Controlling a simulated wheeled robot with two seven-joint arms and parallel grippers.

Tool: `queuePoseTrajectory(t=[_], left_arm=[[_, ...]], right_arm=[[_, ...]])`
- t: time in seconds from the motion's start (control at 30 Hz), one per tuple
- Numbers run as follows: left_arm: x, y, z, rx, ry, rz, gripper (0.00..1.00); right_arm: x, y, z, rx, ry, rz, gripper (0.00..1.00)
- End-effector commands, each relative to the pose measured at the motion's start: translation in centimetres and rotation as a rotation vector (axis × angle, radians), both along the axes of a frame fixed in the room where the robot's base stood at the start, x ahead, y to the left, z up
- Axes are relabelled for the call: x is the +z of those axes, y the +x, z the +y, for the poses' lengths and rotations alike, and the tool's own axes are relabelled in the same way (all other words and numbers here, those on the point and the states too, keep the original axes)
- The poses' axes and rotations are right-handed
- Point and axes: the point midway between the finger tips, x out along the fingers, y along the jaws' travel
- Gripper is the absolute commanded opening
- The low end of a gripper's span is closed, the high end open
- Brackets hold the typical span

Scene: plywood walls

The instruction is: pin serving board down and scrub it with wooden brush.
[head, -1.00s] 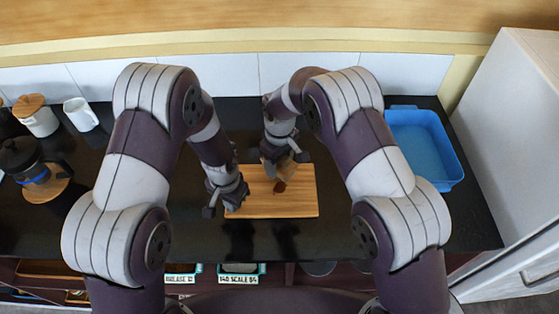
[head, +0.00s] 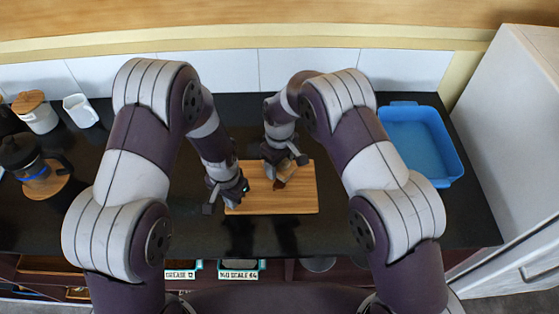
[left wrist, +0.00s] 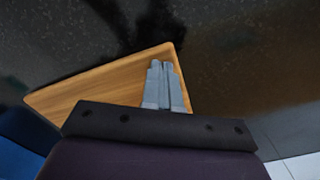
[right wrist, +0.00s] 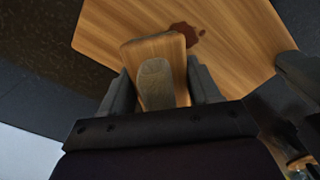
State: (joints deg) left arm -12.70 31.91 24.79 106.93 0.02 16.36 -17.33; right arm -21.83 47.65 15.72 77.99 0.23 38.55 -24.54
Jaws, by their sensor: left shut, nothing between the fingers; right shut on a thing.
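The wooden serving board (head: 300,198) lies flat on the black counter in front of me. My left gripper (head: 243,190) is shut and empty at the board's left edge. In the left wrist view its closed fingertips (left wrist: 163,66) are over a corner of the board (left wrist: 90,98); I cannot tell whether they touch it. My right gripper (right wrist: 160,88) is shut on the wooden brush (right wrist: 152,48), above the board. A dark reddish-brown stain (right wrist: 187,32) shows on the board just beside the brush. The brush's underside is hidden.
A blue basin (head: 420,143) stands at the right of the counter. At the left are a white mug (head: 81,110), a lidded white jar (head: 36,112) and a dark coffee pot (head: 24,160) on a wooden coaster. The counter behind the board is clear.

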Motion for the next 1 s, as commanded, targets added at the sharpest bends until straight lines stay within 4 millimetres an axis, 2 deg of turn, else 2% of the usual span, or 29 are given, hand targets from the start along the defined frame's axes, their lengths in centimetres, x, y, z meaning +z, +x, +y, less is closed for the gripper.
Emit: queuePoseTrajectory(t=[0.5, 0.8, 1.0], left_arm=[[0.0, -0.1, 0.0, 0.000, 0.000, 0.002, 0.00], [0.0, -0.1, 0.0, 0.000, 0.001, 0.002, 0.00], [0.0, -0.1, 0.0, 0.000, 0.001, 0.001, 0.00]], right_arm=[[-1.3, -0.1, 0.0, 0.000, 0.001, -0.001, 0.37], [-1.1, -3.2, 0.1, 0.000, 0.000, 0.000, 0.37], [-1.1, -4.2, 0.2, 0.001, -0.001, 0.001, 0.37]])
